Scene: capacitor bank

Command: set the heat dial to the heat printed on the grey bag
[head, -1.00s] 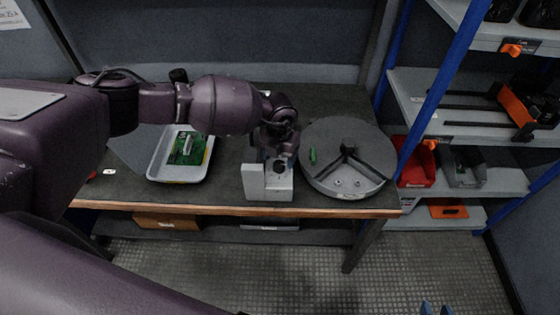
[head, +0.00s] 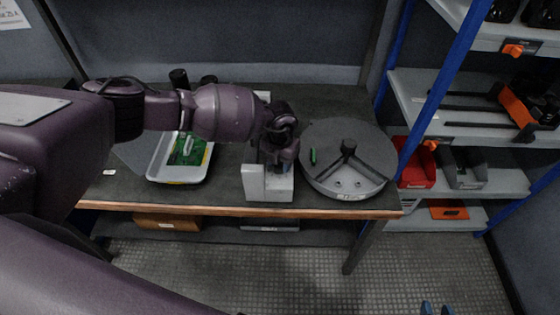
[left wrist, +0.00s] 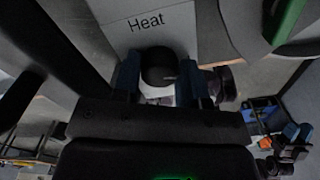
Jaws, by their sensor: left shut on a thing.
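The heat dial (left wrist: 158,68) is a round black knob on a light grey panel, below the printed word "Heat" in the left wrist view. My left gripper (left wrist: 160,85) is shut on it, one blue finger on each side. In the head view my left gripper (head: 276,160) is over the grey machine (head: 268,190) near the table's front edge and hides the dial. My right gripper (head: 436,309) shows only as two blue fingertips, apart and empty, at the bottom edge. I cannot make out the grey bag or its printed heat.
A grey tray (head: 179,180) with a green circuit board (head: 188,150) stands left of the machine. A round grey turntable (head: 347,130) stands close on its right. A blue-posted shelf (head: 440,85) with bins is further right. Dark objects stand behind my left arm.

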